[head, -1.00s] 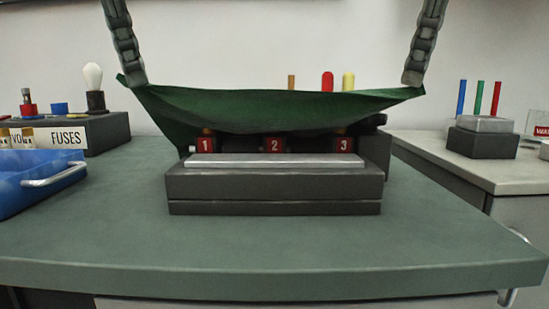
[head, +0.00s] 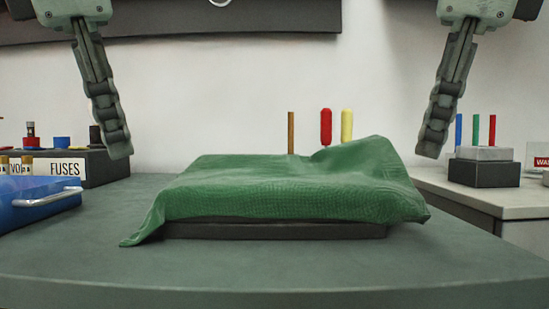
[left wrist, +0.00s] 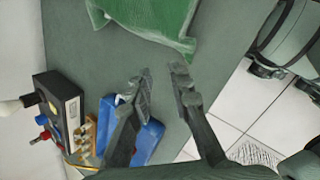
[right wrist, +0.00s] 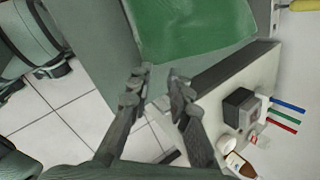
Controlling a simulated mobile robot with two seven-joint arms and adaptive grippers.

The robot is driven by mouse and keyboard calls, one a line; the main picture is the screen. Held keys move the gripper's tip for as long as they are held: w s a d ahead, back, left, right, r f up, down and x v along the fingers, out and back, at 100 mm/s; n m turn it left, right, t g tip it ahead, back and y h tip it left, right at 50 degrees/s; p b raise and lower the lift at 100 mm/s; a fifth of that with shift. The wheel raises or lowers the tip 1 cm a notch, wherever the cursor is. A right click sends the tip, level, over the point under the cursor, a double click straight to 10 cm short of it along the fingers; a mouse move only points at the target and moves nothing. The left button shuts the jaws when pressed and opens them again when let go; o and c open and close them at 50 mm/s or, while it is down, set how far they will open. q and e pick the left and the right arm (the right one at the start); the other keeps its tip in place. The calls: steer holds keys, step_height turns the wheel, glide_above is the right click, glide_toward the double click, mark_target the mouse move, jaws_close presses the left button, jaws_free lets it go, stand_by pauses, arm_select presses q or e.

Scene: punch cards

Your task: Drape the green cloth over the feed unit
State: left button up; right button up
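The green cloth (head: 285,190) lies draped over the feed unit (head: 275,231) in the head view. It hides the unit's top and number labels; only a dark lower strip of the front shows. One cloth corner hangs to the table at the left, and a raised fold stands at the back right. The cloth also shows in the left wrist view (left wrist: 150,15) and the right wrist view (right wrist: 190,28). My left gripper (left wrist: 160,80) is open and empty, above and left of the cloth. My right gripper (right wrist: 158,82) is open and empty, above and right of it.
A blue tray (head: 35,203) and the fuses box (head: 90,168) stand at the left of the table (head: 290,270). A side cabinet (head: 480,190) at the right carries a small dark box (head: 483,172) with coloured rods. The table front is clear.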

arm_select(q)
steer(key=shift+o, duration=1.4)
arm_select(e)
steer(key=o, duration=0.3)
